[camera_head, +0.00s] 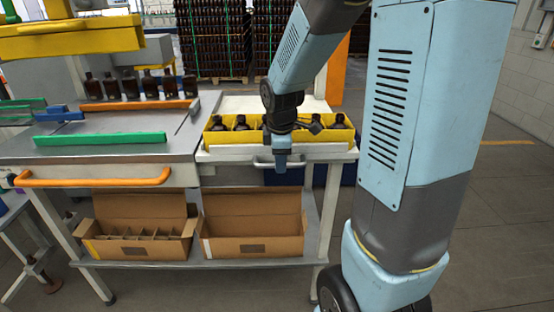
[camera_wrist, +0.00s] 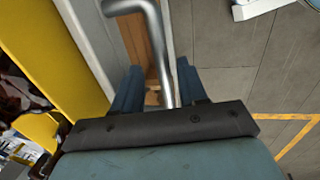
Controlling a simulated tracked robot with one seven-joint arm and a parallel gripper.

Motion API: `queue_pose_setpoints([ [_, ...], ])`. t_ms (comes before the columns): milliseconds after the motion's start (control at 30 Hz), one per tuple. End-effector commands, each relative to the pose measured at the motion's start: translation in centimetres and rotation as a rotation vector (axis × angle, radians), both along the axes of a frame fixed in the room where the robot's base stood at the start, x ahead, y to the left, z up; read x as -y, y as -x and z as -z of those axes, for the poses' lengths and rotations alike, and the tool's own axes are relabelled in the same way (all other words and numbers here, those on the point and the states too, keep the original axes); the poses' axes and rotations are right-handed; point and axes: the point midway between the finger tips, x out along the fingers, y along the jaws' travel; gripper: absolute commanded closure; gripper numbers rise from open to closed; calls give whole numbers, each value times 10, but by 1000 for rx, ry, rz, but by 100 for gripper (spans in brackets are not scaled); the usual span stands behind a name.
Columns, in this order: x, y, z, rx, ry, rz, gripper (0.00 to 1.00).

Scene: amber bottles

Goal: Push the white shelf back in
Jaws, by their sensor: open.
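The white shelf (camera_head: 225,156) is at the right end of the workbench, its front edge facing me. A grey metal handle (camera_head: 262,163) is on its front. A yellow crate (camera_head: 225,138) with several amber bottles stands on the shelf. My gripper (camera_head: 282,163) points down at the right part of the handle. In the wrist view, my gripper (camera_wrist: 157,68) is open, and the handle (camera_wrist: 160,45) runs between its two fingers. Contact between fingers and handle cannot be told. The shelf's pale edge (camera_wrist: 88,40) and the yellow crate wall (camera_wrist: 60,40) lie to the left.
Two open cardboard boxes (camera_head: 140,247) (camera_head: 255,247) stand on the lower rack. An orange bar (camera_head: 92,178) runs along the bench front at left, and a green bar (camera_head: 100,139) lies on top. Several bottles (camera_head: 128,86) stand behind. Floor (camera_head: 480,230) is clear at right.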

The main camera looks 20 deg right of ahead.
Motion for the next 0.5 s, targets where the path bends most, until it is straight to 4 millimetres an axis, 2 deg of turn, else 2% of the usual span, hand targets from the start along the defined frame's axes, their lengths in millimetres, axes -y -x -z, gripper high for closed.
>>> queue_pose_setpoints([
  [100,0,0,0,0,0,0,60],
  [500,0,0,-1,1,0,0,98],
])
